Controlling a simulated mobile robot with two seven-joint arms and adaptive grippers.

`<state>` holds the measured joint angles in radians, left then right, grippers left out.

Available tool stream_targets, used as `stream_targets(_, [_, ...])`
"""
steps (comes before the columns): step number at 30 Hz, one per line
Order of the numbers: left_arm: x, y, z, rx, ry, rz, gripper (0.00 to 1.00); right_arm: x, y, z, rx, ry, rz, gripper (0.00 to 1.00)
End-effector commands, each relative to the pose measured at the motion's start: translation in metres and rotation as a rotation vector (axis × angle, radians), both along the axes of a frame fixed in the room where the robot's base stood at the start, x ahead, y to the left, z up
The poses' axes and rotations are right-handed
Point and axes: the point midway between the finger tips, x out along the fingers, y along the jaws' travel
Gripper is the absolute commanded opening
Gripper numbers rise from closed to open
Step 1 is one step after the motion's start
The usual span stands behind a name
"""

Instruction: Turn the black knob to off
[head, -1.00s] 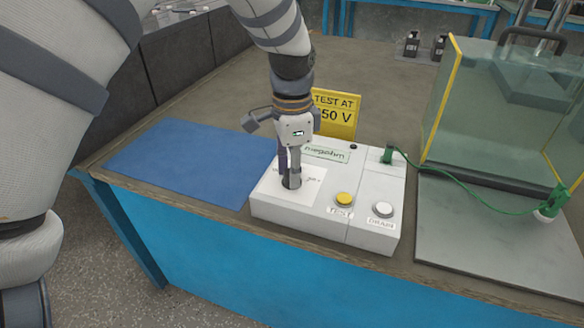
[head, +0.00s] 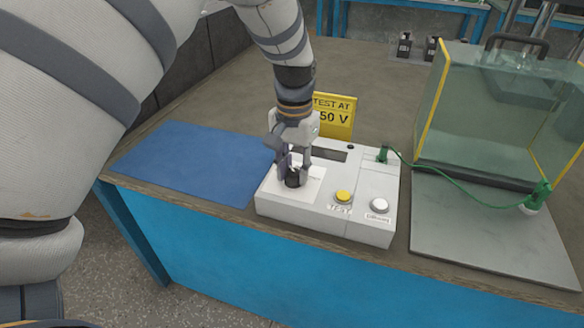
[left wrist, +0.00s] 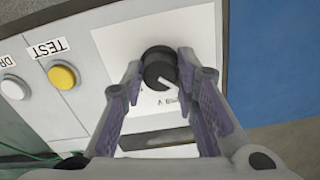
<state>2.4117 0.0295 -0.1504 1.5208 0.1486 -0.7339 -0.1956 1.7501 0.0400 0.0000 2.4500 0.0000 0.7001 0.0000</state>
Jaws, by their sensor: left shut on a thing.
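The black knob (head: 292,180) stands on the left part of the white tester box (head: 330,229), on a white dial plate. In the left wrist view the knob (left wrist: 157,62) has a white pointer mark aimed toward the picture's lower right; the small dial print is mostly unreadable. My left gripper (head: 294,168) comes down from above and is shut on the knob, a finger on each side. The display (head: 327,154) behind it is dark. My right gripper is not in view.
A yellow TEST button (head: 343,196) and a white button (head: 379,205) sit to the knob's right. A yellow sign (head: 334,113) stands behind the box. A green cable (head: 430,184) runs to the glass tank (head: 480,120). A blue mat (head: 195,160) lies left.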

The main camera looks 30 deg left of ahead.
Motion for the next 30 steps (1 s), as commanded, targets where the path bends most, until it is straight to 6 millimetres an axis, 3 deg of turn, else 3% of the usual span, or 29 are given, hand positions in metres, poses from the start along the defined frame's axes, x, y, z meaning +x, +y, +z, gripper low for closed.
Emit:
stream_targets(13, [0.0004, 0.0003, -0.0002, 0.001, -0.001, 0.239, 0.0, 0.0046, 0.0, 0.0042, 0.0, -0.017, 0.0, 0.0])
stream_targets(30, [0.0005, 0.0004, -0.0006, 0.0, -0.001, 0.287, 0.0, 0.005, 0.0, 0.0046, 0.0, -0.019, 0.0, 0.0])
